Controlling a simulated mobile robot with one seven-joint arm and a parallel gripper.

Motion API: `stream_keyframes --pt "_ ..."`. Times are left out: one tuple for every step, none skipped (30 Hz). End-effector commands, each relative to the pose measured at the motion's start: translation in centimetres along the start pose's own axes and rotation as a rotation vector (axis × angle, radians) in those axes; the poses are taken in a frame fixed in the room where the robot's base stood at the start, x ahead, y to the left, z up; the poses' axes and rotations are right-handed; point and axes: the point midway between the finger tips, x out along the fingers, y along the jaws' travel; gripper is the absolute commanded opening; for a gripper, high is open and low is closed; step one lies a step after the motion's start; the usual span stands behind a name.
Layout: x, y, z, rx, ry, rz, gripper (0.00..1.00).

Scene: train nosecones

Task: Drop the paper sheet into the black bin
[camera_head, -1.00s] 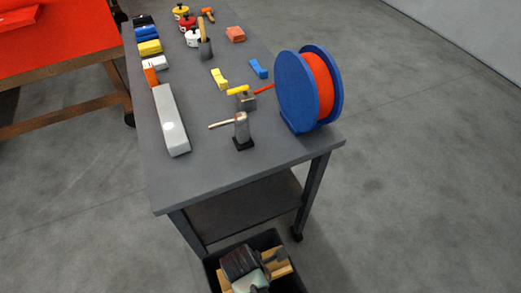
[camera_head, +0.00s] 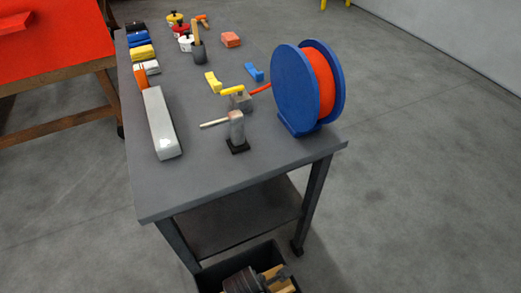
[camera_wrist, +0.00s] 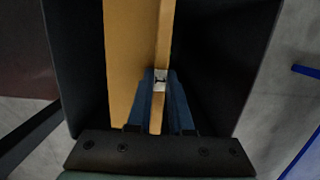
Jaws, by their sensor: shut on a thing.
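The black bin (camera_head: 208,280) stands on the floor at the table's near end, cut off by the bottom edge of the head view. In the wrist view its dark walls (camera_wrist: 225,65) rise on both sides. My gripper (camera_wrist: 160,82) is shut on the tan paper sheet (camera_wrist: 130,60), with its fingers inside or just over the bin opening. The sheet appears as a broad tan face and a narrow strip between the fingertips. In the head view a tan part of it (camera_head: 277,272) shows beside my dark gripper. The bin floor and the sheet's far end cannot be made out.
The grey table (camera_head: 205,185) stands right behind the bin, with a lower shelf (camera_head: 235,225) and legs close by. Floor to the right is clear.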

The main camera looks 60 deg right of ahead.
Motion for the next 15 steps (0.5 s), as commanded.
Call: stream_keyframes --pt "-0.05 0.01 0.00 0.000 0.000 0.000 0.00" --pt "-0.08 0.00 0.01 0.000 0.000 0.000 0.00" --pt "-0.10 0.00 0.01 0.000 0.000 0.000 0.00" --pt "-0.10 0.00 0.01 0.000 0.000 0.000 0.00" --pt "-0.10 0.01 0.01 0.000 0.000 0.000 0.00" --pt "-0.10 0.00 0.00 0.000 0.000 0.000 0.24" --pt "-0.10 0.01 0.00 0.000 0.000 0.000 0.30" --pt "-0.10 0.00 0.00 0.000 0.000 0.000 0.35" --pt "-0.10 0.01 0.00 0.000 0.000 0.000 0.42" --pt "-0.10 0.01 0.00 0.000 0.000 0.000 0.48" --pt "-0.10 0.01 0.00 0.000 0.000 0.000 0.53" --pt "-0.10 0.01 0.00 0.000 0.000 0.000 0.54" --pt "-0.09 0.01 0.00 0.000 0.000 0.000 0.54" --pt "-0.09 0.00 0.00 0.000 0.000 0.000 0.54" --pt "-0.09 0.01 0.00 0.000 0.000 0.000 0.54"
